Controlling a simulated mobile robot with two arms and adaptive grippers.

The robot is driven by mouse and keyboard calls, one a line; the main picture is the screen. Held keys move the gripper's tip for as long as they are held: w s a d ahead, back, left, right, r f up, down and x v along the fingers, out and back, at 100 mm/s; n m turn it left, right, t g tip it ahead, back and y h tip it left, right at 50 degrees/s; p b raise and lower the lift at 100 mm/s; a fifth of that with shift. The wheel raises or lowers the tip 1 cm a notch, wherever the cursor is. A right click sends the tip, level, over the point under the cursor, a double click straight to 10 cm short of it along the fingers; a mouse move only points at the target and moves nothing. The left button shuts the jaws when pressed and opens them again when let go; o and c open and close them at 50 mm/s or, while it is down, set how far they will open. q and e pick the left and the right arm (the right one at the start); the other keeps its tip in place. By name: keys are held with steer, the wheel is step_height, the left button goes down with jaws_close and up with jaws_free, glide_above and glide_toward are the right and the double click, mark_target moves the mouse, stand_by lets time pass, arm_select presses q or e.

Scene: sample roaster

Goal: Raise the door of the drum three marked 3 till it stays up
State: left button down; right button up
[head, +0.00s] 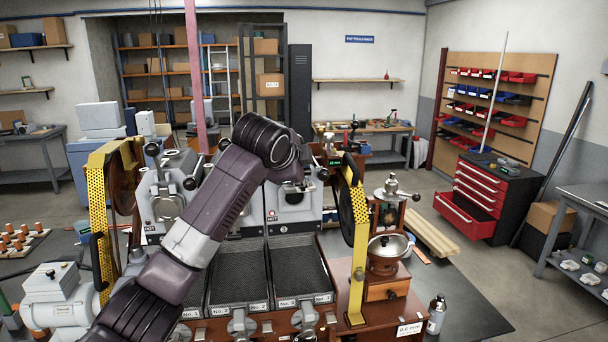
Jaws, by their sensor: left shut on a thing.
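Drum three (287,221) is the grey roaster unit right of my left arm, with a "HOT" label on its front, behind the tray (298,268) marked No. 3. My left arm reaches up across the picture and bends down at the wrist. My left gripper (292,187) is small and dark at the upper front of drum three. It is shut on the drum's door, at the handle as it seems; the fingertips and handle are mostly hidden. How far up the door stands cannot be told. My right gripper is not in view.
Another drum (165,203) stands left, partly behind my arm. A tray marked No. 2 (237,275) lies beside the No. 3 tray. Yellow perforated guards stand at left (101,225) and right (357,255). A small grinder (387,255) stands at right. Open floor lies further right.

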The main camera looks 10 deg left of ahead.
arm_select(q)
steer(key=shift+w+a+f, duration=0.15)
steer(key=shift+a+f, duration=0.25)
steer(key=shift+a, duration=0.05)
steer(key=c, duration=2)
jaws_free()
steer(key=shift+o, duration=0.6)
steer(key=shift+w+f, duration=0.1)
steer(key=shift+w, duration=0.05)
steer(key=d+v, duration=0.1)
steer(key=v, duration=1.1)
steer(key=shift+r, duration=0.3)
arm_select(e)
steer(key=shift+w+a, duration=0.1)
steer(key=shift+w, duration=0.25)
arm_select(q)
steer(key=shift+a, duration=0.1)
